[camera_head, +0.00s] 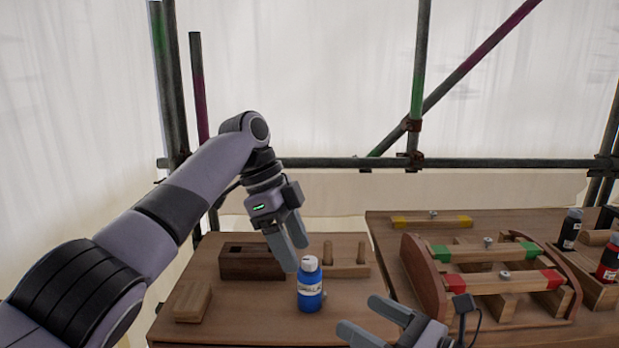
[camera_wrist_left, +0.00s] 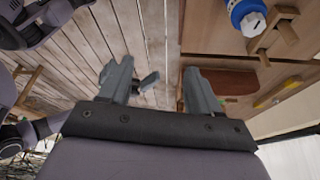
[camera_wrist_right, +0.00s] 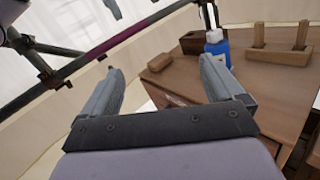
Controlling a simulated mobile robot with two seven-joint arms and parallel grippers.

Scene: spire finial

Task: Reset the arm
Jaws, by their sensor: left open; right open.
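My left gripper (camera_head: 294,247) is open and empty, above the left table near the blue bottle. Its spread fingers also show in the left wrist view (camera_wrist_left: 155,85) with nothing between them. My right gripper (camera_head: 372,321) is open and empty, low at the front between the two tables. Its spread fingers show in the right wrist view (camera_wrist_right: 158,80) with nothing between them. The blue bottle (camera_head: 310,285) with a white cap stands upright on the left table, just below and right of my left fingertips. It also shows in the left wrist view (camera_wrist_left: 246,15) and right wrist view (camera_wrist_right: 215,45).
The left table (camera_head: 240,325) bears a dark wooden box (camera_head: 250,263), a pegged block (camera_head: 345,268) and a small block (camera_head: 193,302). The right table (camera_head: 390,235) bears a wooden frame with green- and red-ended bars (camera_head: 490,283), a yellow-ended bar (camera_head: 432,222) and dark bottles (camera_head: 570,230). Scaffold poles (camera_head: 420,90) stand behind.

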